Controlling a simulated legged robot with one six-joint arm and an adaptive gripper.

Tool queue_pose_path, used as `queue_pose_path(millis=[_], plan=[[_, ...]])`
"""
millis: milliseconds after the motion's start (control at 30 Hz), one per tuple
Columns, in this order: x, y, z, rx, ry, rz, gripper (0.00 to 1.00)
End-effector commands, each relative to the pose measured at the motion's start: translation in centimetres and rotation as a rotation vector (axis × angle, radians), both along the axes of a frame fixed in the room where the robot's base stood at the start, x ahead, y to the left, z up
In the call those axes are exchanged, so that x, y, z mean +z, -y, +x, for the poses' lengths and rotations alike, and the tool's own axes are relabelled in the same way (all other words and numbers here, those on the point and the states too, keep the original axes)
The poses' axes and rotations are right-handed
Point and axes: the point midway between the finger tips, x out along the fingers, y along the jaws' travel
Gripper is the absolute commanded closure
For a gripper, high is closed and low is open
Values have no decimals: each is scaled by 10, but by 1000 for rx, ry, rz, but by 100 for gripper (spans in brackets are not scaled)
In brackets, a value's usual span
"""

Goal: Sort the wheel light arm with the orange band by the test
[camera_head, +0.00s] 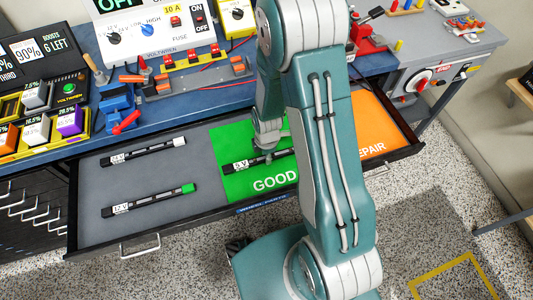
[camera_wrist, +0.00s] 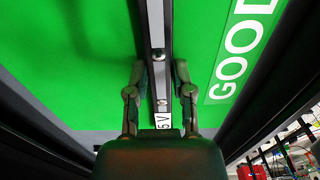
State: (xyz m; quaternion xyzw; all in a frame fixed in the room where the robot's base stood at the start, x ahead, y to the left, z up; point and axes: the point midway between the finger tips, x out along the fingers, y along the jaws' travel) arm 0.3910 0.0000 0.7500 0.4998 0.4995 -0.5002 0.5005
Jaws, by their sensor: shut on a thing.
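A black light arm marked 5 V (camera_head: 241,165) lies over the green GOOD area (camera_head: 228,140) of the open drawer. Its far part is behind my arm, and no orange band shows on it. My gripper (camera_head: 267,150) is on this light arm; in the wrist view the fingers (camera_wrist: 158,78) are shut across the bar (camera_wrist: 158,35). Whether the bar touches the green surface is hard to tell. Two other light arms lie on the grey part of the drawer: one with a white end (camera_head: 145,152) and one marked 12 V with a green end (camera_head: 150,200).
The orange REPAIR area (camera_head: 378,125) is at the drawer's right, partly behind my arm. A blue bench (camera_head: 195,112) with a test panel (camera_head: 155,30), a fuse strip and a blue vise (camera_head: 117,103) stands behind. The drawer's grey middle is clear.

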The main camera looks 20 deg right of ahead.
Motion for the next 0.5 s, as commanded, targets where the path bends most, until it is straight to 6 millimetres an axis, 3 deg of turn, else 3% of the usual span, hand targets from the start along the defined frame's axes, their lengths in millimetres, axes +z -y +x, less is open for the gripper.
queue_pose_path(millis=[500], plan=[[-6,0,0,0,-1,0,100]])
